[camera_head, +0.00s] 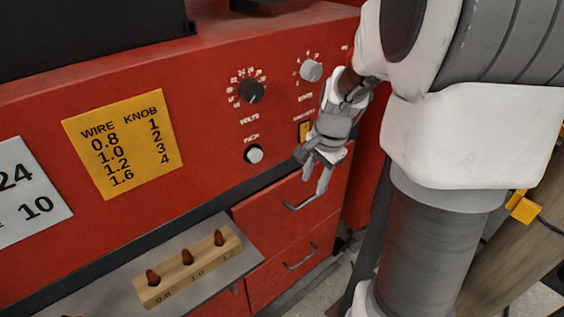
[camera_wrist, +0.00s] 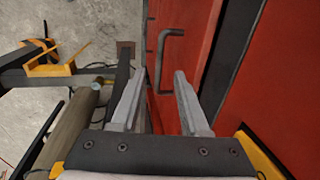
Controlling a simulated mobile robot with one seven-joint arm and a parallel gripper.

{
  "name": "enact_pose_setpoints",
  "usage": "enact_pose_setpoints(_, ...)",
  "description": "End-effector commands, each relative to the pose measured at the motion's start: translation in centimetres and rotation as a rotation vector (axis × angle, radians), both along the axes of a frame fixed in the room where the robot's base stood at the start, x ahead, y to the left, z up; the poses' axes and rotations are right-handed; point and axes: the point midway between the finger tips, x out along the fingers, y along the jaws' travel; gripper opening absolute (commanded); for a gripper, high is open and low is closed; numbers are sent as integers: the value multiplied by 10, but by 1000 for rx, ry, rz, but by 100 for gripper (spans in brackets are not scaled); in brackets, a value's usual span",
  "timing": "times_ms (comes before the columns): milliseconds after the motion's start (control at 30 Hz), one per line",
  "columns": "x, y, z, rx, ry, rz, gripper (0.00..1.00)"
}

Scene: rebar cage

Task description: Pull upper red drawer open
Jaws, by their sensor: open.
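The upper red drawer (camera_head: 262,208) is in the right half of the head view, below the red control panel, and looks shut. Its grey bar handle (camera_head: 300,206) is on the drawer front. My gripper (camera_head: 316,172) is open and empty, just above this handle in the picture. In the wrist view a grey handle (camera_wrist: 164,48) on a red front (camera_wrist: 198,30) shows beyond my open gripper (camera_wrist: 160,74). It seems to be the upper drawer's handle, and the fingers look apart from it.
A lower red drawer (camera_head: 272,276) with a similar handle (camera_head: 301,258) sits below. To the left, a wooden block (camera_head: 170,281) with brown pegs rests on a grey shelf (camera_head: 100,298). Control knobs (camera_head: 251,92) are on the panel.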

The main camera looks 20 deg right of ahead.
Motion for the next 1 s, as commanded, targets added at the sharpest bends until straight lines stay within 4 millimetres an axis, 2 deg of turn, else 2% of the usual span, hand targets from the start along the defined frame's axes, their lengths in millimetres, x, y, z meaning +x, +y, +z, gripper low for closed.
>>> enact_pose_setpoints(100, 3, 2, -26, 3, 6, 0, 45)
enact_pose_setpoints(300, 10, 4, -54, 1, 3, -1, 45)
enact_pose_setpoints(500, 12, 5, -66, 1, 1, 0, 45)
enact_pose_setpoints(767, 12, 5, -67, 0, 0, 0, 45)
enact_pose_setpoints(867, 12, 5, -67, 0, 0, 0, 30)
enact_pose_setpoints(1000, 12, 5, -67, 0, 0, 0, 5)
